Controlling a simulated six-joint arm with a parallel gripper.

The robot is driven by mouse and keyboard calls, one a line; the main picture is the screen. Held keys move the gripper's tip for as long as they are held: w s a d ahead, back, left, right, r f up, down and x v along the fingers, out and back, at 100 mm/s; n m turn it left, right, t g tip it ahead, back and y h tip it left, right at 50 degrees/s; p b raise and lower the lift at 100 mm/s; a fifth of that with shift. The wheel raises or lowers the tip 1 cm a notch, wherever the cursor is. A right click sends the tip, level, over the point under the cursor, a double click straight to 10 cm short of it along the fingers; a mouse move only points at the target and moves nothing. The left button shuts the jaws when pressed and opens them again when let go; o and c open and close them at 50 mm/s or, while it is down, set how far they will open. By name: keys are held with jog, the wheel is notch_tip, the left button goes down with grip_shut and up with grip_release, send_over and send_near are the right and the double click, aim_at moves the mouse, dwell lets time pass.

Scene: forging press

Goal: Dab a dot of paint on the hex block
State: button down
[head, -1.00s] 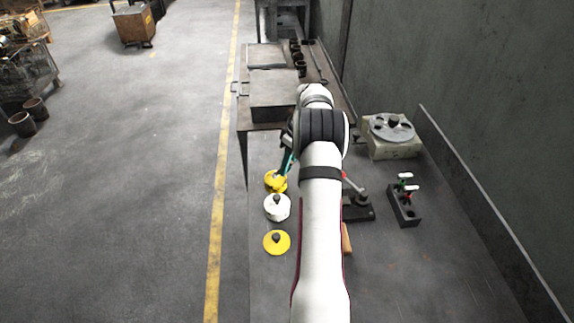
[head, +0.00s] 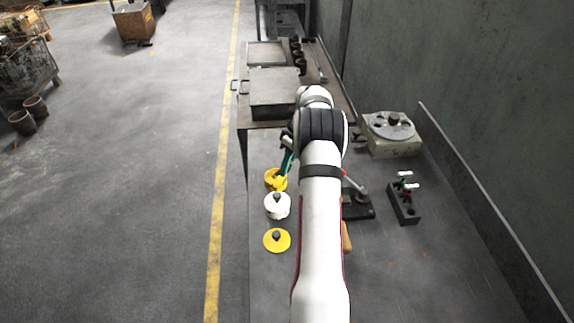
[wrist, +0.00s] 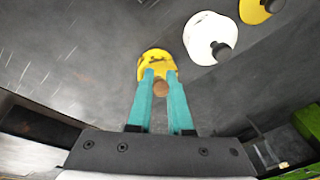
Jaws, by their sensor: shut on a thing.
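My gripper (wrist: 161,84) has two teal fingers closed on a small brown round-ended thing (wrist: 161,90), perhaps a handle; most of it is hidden. The fingers also show in the head view (head: 287,160), pointing down at a yellow pot (head: 275,180). In the wrist view the yellow pot (wrist: 155,62) lies just beyond the fingertips, with dark marks on top. I cannot tell whether the held thing touches it. I cannot pick out the hex block for sure; a dark clamp-like fixture (head: 358,208) is partly hidden by my arm.
A white pot (head: 277,205) and a yellow lid-like pot (head: 277,240), both with dark knobs, stand in a row nearer. A round plate on a pale block (head: 395,145) and a dark holder with red and green handles (head: 404,208) stand at right.

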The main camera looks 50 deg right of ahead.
dwell(0.4)
jog(key=shift+r, duration=3.5)
jog(key=w+a+r, duration=0.3)
jog(key=a+r, duration=0.2)
jog(key=a, duration=0.4)
jog(key=w+a+r, duration=0.3)
jog(key=a+r, duration=0.2)
jog(key=a, duration=0.5)
jog(key=s+a+r, duration=0.2)
jog(key=s+a, duration=0.1)
jog(key=a, duration=0.7)
jog(key=s+a+r, duration=0.3)
jog(key=s+a, duration=0.1)
jog(key=a, duration=0.5)
jog(key=shift+s+a, duration=0.15)
jog(key=shift+a, duration=0.2)
